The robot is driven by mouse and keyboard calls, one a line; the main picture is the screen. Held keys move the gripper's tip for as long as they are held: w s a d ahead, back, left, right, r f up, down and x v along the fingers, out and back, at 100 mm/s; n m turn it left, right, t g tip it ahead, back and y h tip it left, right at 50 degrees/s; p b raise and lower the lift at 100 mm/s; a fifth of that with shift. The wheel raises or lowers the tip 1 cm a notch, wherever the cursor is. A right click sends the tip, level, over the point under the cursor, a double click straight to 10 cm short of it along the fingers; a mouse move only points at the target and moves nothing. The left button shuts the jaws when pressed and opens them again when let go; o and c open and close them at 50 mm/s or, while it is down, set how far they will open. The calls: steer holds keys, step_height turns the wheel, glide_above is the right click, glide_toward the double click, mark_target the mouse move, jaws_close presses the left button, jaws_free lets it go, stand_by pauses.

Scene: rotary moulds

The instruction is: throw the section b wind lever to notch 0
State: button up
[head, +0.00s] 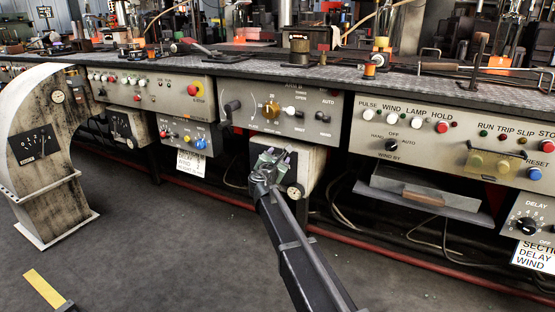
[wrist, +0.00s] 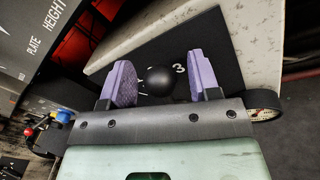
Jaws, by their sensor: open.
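In the wrist view, a round black lever knob (wrist: 158,81) sits between the two purple-padded fingers of my open gripper (wrist: 160,74). I cannot tell whether either pad touches it. A white "3" shows just right of the knob on a dark plate (wrist: 203,50) set in a pale box; other notch marks are hidden or out of sight. In the head view, my gripper (head: 272,158) is at the front of a pale box (head: 311,163) under the bench's middle panel. The lever is not distinguishable there; my gripper covers that spot.
The middle panel (head: 318,103) overhangs the box and carries knobs and a black handle (head: 232,106). A round gauge (head: 295,191) sits low on the box. A shelf with a grey tray (head: 400,189) is to the right.

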jaws_close()
